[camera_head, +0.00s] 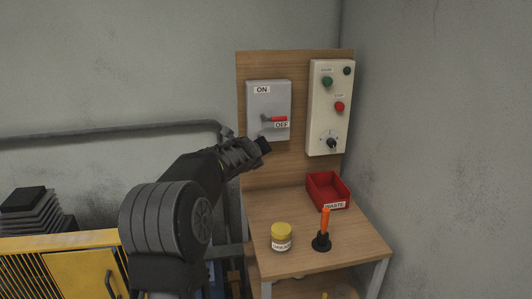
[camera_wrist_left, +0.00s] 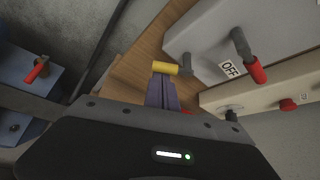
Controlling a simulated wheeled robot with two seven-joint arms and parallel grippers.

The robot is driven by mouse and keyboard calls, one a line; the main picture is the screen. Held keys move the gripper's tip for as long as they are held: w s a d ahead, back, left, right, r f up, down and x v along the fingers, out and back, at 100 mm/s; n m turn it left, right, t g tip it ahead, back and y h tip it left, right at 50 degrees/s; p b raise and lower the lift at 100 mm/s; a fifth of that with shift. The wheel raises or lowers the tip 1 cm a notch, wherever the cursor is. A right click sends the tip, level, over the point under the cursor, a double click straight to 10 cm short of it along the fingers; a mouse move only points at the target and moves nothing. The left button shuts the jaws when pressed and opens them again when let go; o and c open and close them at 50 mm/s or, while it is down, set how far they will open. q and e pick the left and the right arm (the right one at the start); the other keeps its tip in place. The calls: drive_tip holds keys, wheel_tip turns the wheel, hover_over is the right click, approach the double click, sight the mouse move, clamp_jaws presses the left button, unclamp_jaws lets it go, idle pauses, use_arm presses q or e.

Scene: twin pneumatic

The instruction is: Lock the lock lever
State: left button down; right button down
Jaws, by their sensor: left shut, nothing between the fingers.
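A grey switch box (camera_head: 255,98) with ON and OFF labels is on the upright wooden board. Its red-tipped lever (camera_head: 279,119) points right, just above the OFF label; the lever also shows in the left wrist view (camera_wrist_left: 257,70). A short grey peg (camera_wrist_left: 187,62) stands at the box's near edge in the wrist view. Neither part is labelled as the lock lever. My left gripper (camera_head: 265,145) is just below the box's lower edge. Its fingers (camera_wrist_left: 161,92) are shut and empty, apart from the red-tipped lever. My right gripper is out of view.
A cream control panel (camera_head: 322,110) with buttons and a knob is right of the box. On the table (camera_head: 300,262) stand a yellow-lidded jar (camera_head: 281,240), an orange-handled tool (camera_head: 324,225) and a red waste bin (camera_head: 327,190). A pipe (camera_head: 100,132) runs along the left wall.

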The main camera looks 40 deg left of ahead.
use_arm(q)
drive_tip(key=shift+r, duration=0.15)
drive_tip(key=shift+s, duration=0.15)
idle(0.5)
drive_tip(key=b+v, duration=0.2)
drive_tip(key=v, duration=0.5)
drive_tip(key=shift+d+r, duration=0.15)
drive_tip(key=shift+d, duration=0.1)
drive_tip(key=shift+s, duration=0.25)
